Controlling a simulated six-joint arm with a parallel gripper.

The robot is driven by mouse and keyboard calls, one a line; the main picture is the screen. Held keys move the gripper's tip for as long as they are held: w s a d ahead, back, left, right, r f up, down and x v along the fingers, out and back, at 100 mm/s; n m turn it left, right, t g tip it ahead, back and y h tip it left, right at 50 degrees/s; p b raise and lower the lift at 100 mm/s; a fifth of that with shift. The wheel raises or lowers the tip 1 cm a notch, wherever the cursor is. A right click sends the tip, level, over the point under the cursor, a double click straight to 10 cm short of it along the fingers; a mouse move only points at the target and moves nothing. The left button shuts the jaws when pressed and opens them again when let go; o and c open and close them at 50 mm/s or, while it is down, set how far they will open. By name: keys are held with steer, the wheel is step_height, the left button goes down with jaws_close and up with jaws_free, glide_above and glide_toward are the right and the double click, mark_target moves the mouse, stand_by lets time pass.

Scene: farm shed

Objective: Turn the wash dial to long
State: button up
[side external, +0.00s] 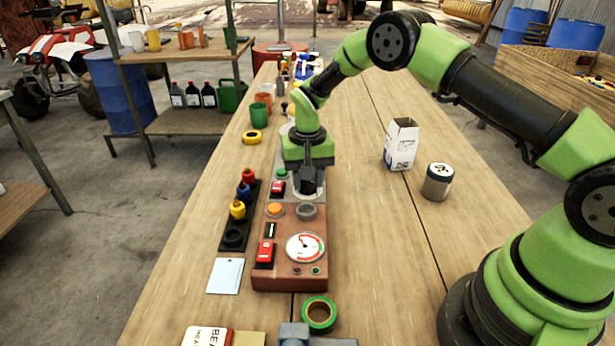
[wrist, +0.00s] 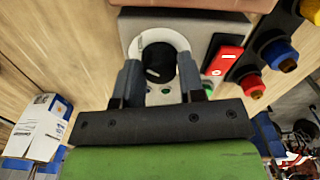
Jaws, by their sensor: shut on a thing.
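The wash dial (wrist: 157,62) is a black round knob with a white mark, set in a pale ring on a light grey control box (wrist: 125,30) in the wrist view. My gripper (wrist: 159,80) has one finger on each side of the dial and is shut on it. In the side view my gripper (side external: 308,190) points down over the grey box, which shows as a strip behind it (side external: 279,160); the dial is hidden there. The position labels cannot be read. A red switch (wrist: 222,54) sits beside the dial on the box.
A red-brown panel with a gauge (side external: 305,247) stands directly in front. A black strip with coloured knobs (side external: 232,236) lies to the left. A white carton (side external: 400,146) and a grey jar (side external: 437,182) stand to the right. A green tape roll (side external: 319,314) lies nearer.

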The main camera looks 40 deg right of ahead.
stand_by(0.4)
steer(key=o, duration=0.9)
step_height(320, 180, up, 10)
steer(key=shift+f, duration=0.1)
